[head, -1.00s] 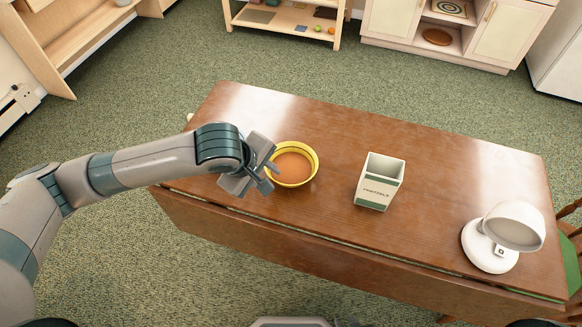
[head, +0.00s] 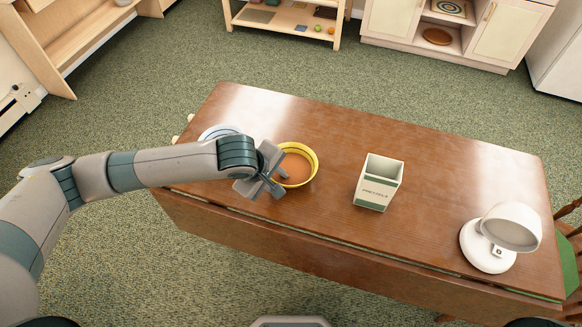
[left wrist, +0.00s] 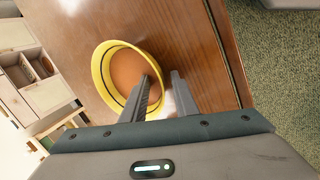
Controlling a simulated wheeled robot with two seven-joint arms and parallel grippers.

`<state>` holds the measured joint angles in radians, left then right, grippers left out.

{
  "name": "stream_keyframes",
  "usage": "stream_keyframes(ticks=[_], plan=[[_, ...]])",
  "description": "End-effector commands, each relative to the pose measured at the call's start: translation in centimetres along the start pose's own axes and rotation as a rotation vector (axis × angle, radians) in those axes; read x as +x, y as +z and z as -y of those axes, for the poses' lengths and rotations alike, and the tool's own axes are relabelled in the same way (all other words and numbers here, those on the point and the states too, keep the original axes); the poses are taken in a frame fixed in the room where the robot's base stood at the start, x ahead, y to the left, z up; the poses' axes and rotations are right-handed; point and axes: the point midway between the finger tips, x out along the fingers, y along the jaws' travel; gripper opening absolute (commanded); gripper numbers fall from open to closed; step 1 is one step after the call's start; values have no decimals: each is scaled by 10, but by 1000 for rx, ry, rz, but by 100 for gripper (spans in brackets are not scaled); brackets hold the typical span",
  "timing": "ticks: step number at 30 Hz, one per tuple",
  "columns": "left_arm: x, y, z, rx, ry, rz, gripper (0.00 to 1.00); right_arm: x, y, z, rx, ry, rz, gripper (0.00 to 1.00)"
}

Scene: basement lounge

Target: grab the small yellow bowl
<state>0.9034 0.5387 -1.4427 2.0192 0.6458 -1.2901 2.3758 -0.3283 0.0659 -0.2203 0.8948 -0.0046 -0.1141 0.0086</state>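The small yellow bowl (head: 311,161) sits upright on the brown wooden table, with an orange-brown inside. My left gripper (head: 276,186) is at the bowl's near left side and covers part of its rim. In the left wrist view the bowl (left wrist: 101,75) lies just ahead of the left gripper (left wrist: 163,92). The fingers are apart: one overlaps the bowl's inside and the other shows outside the rim. Whether either finger touches the bowl I cannot tell. My right gripper is out of view.
On the table (head: 440,160), a pretzel box (head: 376,185) stands right of the bowl and a white lamp (head: 492,245) at the right end. A white plate (head: 218,131) lies behind my left arm. The far middle of the table is clear.

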Motion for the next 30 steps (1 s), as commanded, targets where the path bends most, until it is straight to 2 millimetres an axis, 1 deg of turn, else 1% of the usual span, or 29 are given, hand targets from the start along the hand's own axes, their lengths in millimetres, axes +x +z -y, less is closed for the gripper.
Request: stream_keyframes(ticks=[3, 6, 16, 17, 18, 20, 30], plan=[[5, 0, 0, 1, 2, 0, 27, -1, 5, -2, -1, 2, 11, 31], [6, 0, 0, 1, 2, 0, 27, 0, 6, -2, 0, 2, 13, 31], [6, 0, 0, 1, 2, 0, 27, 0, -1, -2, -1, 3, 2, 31], [6, 0, 0, 1, 2, 0, 24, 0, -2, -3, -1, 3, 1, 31], [6, 0, 0, 1, 2, 0, 15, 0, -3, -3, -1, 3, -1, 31], [6, 0, 0, 0, 2, 0, 1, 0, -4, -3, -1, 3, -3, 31], [5, 0, -1, 1, 3, 0, 0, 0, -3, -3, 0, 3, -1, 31]])
